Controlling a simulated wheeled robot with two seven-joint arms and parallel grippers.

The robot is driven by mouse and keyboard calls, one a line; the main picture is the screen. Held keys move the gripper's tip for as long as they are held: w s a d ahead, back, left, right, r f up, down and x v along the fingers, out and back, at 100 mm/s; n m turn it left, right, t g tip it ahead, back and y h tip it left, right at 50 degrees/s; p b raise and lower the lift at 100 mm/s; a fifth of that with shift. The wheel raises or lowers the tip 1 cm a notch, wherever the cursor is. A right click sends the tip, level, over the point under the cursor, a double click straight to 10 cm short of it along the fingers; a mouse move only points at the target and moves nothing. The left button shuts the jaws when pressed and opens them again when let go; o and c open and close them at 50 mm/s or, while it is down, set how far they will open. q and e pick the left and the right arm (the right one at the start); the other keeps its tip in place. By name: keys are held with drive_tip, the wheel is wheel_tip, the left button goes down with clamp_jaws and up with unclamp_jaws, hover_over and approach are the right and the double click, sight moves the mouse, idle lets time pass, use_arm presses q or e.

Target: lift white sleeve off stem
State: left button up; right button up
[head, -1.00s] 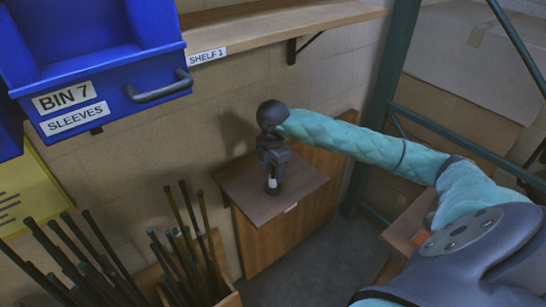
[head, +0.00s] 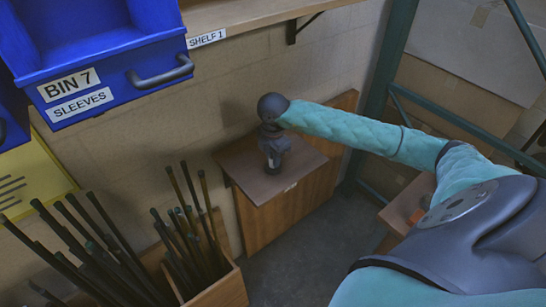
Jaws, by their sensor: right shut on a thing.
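My right gripper (head: 273,147) points down over the small brown table by the wall. It is shut around the white sleeve (head: 270,162), of which only a small pale part shows below the fingers. The sleeve is on an upright stem whose dark foot (head: 273,171) stands on the brown tabletop (head: 241,165). The stem itself is mostly hidden by the gripper and sleeve. I cannot tell whether the sleeve is raised off the foot. My left gripper is not in view.
A blue bin marked BIN 7 SLEEVES (head: 105,70) hangs at upper left beside a wooden shelf (head: 235,14). A wooden box (head: 224,289) of dark rods stands at lower left. A green metal frame (head: 381,75) rises at right. Floor shows right of the table.

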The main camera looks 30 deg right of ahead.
clamp_jaws()
drive_tip(key=shift+r, duration=0.55)
drive_tip(key=shift+r, duration=0.1)
drive_tip(key=shift+r+p, duration=0.7)
drive_tip(key=shift+r, duration=1.25)
drive_tip(key=shift+r+p, duration=0.55)
drive_tip(key=shift+r, duration=1.45)
